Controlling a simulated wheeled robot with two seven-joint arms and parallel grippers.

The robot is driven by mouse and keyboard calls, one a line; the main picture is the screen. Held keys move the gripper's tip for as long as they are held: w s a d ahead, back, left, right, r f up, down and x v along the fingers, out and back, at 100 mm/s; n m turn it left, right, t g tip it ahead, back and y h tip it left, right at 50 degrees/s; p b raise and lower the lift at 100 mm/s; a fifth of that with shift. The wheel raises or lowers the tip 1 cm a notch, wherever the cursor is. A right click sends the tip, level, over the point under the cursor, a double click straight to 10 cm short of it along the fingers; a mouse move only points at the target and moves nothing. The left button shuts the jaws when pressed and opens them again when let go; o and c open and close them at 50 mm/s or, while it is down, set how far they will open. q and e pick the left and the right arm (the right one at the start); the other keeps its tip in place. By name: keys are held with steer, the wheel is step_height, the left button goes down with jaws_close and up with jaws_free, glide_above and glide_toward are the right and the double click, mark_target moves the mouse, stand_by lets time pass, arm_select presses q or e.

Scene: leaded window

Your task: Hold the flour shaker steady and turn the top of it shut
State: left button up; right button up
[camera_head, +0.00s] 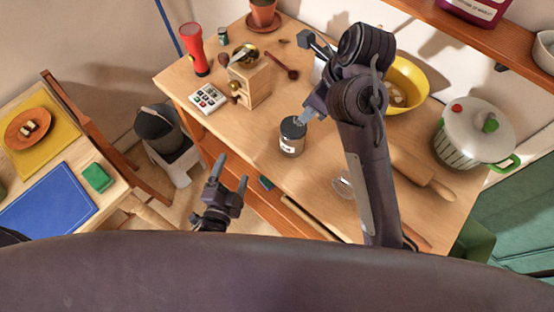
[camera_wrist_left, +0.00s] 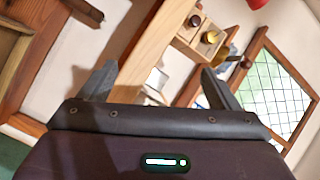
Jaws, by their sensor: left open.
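The flour shaker (camera_head: 292,138) is a small jar with a dark top and a pale label. It stands upright on the wooden table in the head view. My right gripper (camera_head: 305,117) is at the upper right of the shaker, close to its top. Its fingers are small and partly hidden, so I cannot tell whether they touch the shaker or how far apart they are. My left gripper (camera_head: 231,168) is open and empty, in front of the table edge, lower left of the shaker. Its spread fingers also show in the left wrist view (camera_wrist_left: 160,70), where I cannot make out the shaker.
A yellow bowl (camera_head: 408,80), a rolling pin (camera_head: 423,174) and a white pot (camera_head: 472,130) are to the right. Bare tabletop (camera_head: 255,125) lies left of the shaker.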

mark_target(286, 149)
arm_select(q)
step_height(286, 149, up, 7)
steer(key=d+t, duration=0.1)
steer(key=t, duration=0.1)
steer(key=w+d+f+n+g+h, duration=0.1)
steer(key=d+n+h, duration=0.1)
steer(key=d, duration=0.1)
steer(key=w+d+f+n+h, duration=0.1)
steer(key=d+n+h, duration=0.1)
steer(key=d+n, duration=0.1)
steer(key=w+d+f+n+g+h, duration=0.1)
steer(key=d+n, duration=0.2)
steer(key=d, duration=0.1)
steer(key=shift+d+g+h, duration=0.2)
steer(key=shift+g+h, duration=0.1)
steer(key=shift+h, duration=0.1)
steer(key=shift+w+d+f, duration=0.1)
steer(key=shift+w+d, duration=0.05)
steer(key=shift+d, duration=0.05)
steer(key=x, duration=0.7)
steer(key=shift+w+d, duration=0.15)
steer(key=shift+c, duration=0.4)
